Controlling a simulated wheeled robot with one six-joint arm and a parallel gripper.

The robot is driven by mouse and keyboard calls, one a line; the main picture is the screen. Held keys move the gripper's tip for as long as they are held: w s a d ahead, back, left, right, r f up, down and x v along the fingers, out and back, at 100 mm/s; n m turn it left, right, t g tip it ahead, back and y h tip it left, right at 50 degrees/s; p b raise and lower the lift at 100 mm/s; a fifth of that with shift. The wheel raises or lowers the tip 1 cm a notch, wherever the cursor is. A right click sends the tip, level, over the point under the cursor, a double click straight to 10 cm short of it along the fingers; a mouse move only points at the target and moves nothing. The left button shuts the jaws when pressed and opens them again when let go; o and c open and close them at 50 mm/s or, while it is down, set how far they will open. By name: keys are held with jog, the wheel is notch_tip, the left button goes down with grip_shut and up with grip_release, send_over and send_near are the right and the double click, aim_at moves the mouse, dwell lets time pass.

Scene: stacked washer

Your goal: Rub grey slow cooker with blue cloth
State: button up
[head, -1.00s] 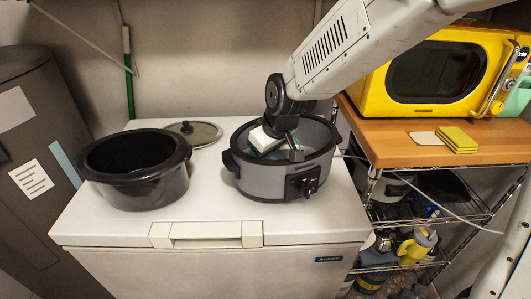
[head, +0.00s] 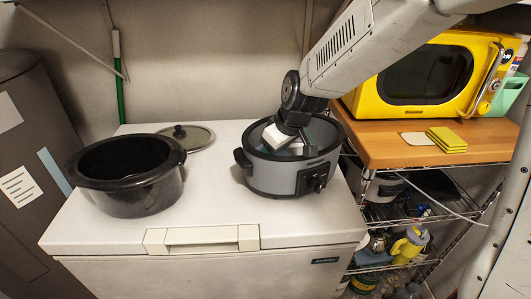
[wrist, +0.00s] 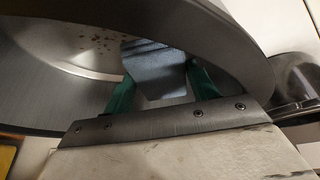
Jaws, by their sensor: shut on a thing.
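The grey slow cooker (head: 283,176) stands open on the right part of the white chest lid, its dial facing front. My gripper (head: 290,148) reaches down inside its rim. In the wrist view the gripper (wrist: 160,85) has green fingers shut on the blue cloth (wrist: 155,68), which hangs inside the cooker (wrist: 60,105). Small brown specks (wrist: 105,42) show on the pale inner surface beyond the cloth. Whether the cloth touches the wall or floor of the cooker I cannot tell. In the head view the cloth is mostly hidden by the gripper.
A black pot (head: 128,180) stands left of the cooker, with a glass lid (head: 187,138) behind it. A wooden shelf top (head: 385,140) at right holds a yellow microwave (head: 420,80) and yellow sponges (head: 446,139). The chest lid's front (head: 210,215) is clear.

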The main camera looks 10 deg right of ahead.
aim_at(289, 153)
jog(key=shift+d+f, duration=0.3)
jog(key=shift+d, duration=0.3)
jog(key=shift+d+f, duration=0.25)
jog(key=shift+d, duration=0.35)
jog(key=shift+d+f, duration=0.3)
jog(key=shift+d, duration=0.3)
jog(key=d, duration=0.2)
jog(key=w+d, duration=0.1)
jog(key=d, duration=0.1)
jog(key=shift+d, duration=0.3)
jog(key=shift+w+a, duration=0.25)
jog(key=shift+a, duration=0.25)
jog(key=shift+r, duration=0.15)
jog(key=shift+s+a+r, duration=0.1)
jog(key=shift+s+a, duration=0.5)
jog(key=shift+a, duration=1.3)
jog(key=shift+s+a+r, duration=0.15)
jog(key=shift+s+a, duration=0.5)
jog(key=shift+a, duration=1.3)
jog(key=shift+s+a+r, duration=0.1)
jog(key=shift+s+a, duration=0.5)
jog(key=shift+a, duration=1.3)
notch_tip(289, 153, up, 6)
